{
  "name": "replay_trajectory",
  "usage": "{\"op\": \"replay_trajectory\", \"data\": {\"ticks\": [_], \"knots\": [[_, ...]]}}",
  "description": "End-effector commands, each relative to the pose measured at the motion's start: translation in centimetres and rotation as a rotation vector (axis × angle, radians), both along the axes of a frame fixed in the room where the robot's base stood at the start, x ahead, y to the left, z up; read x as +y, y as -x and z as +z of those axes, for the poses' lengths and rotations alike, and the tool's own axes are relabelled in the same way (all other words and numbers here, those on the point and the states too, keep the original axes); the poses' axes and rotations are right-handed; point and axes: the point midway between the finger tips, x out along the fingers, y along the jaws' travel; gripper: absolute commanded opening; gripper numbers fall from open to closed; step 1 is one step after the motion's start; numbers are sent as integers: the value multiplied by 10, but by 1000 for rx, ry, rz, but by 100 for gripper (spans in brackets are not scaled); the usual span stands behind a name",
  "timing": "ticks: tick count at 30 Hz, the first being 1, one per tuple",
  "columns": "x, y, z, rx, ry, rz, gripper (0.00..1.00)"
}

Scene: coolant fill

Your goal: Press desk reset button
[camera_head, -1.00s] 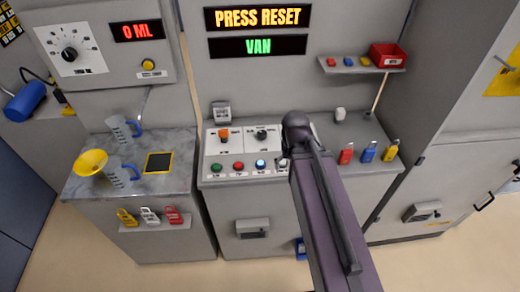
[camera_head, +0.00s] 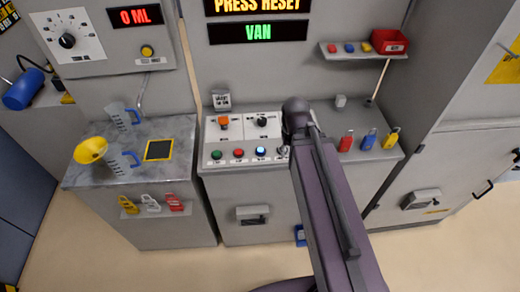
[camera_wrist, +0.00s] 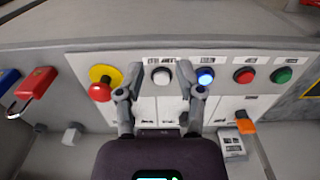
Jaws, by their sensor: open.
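The desk panel (camera_head: 208,137) carries a row of buttons: green (camera_head: 216,154), red (camera_head: 239,153) and a lit blue one (camera_head: 261,151). In the wrist view a white button (camera_wrist: 161,76) lies between the two spread fingers of my gripper (camera_wrist: 160,72). There the lit blue button (camera_wrist: 205,77) is just right of the right finger, with the red (camera_wrist: 245,76) and green (camera_wrist: 283,75) ones beyond. The button labels are too small to read. My gripper is open and empty; my arm mostly hides it in the head view.
A red mushroom button (camera_wrist: 101,91) on a yellow base is close to my left finger. A display reads PRESS RESET (camera_head: 258,5), with VAN (camera_head: 258,32) below. Red (camera_head: 346,141), blue (camera_head: 369,139) and yellow (camera_head: 391,138) padlocks stand right of my arm.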

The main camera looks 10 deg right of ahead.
Motion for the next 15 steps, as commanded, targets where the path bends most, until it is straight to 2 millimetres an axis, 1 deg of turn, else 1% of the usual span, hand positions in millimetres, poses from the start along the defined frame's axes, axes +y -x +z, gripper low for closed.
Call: {"op": "replay_trajectory", "data": {"ticks": [1, 3, 15], "knots": [[0, 0, 0, 0, 0, 0, 17], [0, 0, 0, 0, 0, 0, 0], [0, 0, 0, 0, 0, 0, 0]]}}
